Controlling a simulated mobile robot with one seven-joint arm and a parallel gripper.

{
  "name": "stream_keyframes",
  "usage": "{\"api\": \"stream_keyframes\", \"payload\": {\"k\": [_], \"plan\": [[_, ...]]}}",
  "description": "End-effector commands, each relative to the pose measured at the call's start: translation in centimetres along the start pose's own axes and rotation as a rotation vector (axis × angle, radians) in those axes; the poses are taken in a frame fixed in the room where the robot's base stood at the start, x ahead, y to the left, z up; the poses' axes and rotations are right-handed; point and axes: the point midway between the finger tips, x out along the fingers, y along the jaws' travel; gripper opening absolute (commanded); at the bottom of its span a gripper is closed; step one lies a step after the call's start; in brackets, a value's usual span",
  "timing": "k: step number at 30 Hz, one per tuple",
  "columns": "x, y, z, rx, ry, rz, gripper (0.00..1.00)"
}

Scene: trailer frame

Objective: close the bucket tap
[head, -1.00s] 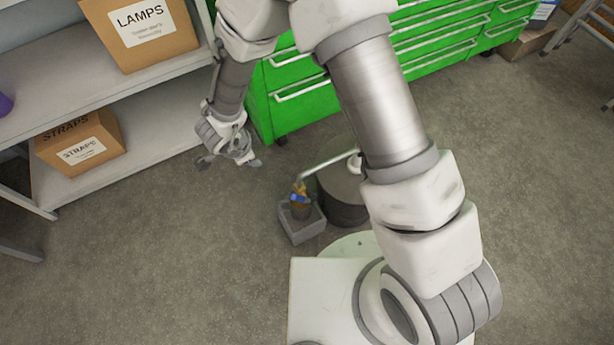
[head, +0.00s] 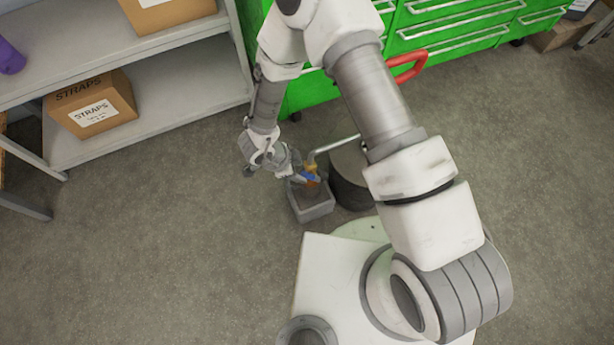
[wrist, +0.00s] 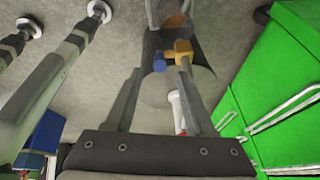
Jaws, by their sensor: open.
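The bucket tap has a brass body (wrist: 182,49) and a blue handle (wrist: 159,62). In the head view the blue handle (head: 309,177) sits at the end of a grey pipe (head: 333,145), above a grey square bucket (head: 313,209). My gripper (head: 272,172) is just left of the tap in the head view. It is open. In the wrist view my gripper (wrist: 160,70) has its fingertips on either side of the blue handle in the picture. I cannot tell whether a finger touches it.
A dark round drum (head: 348,187) stands right of the bucket. Green drawers (head: 312,92) stand behind. Grey shelves (head: 160,103) with a STRAPS box (head: 92,107) are at the left. The floor left of the bucket is clear.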

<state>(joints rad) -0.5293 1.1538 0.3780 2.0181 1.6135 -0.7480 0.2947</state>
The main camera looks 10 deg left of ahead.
Motion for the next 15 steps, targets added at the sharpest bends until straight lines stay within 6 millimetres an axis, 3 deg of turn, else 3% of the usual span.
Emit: {"api": "stream_keyframes", "payload": {"k": [1,6,15], "plan": [[1.6,0.1,0.2,-0.001,0.000,0.002,0.54],[4.5,0.1,0.1,0.000,0.001,0.001,0.54],[6.5,0.0,0.0,-0.001,-0.001,-0.001,0.54]]}}
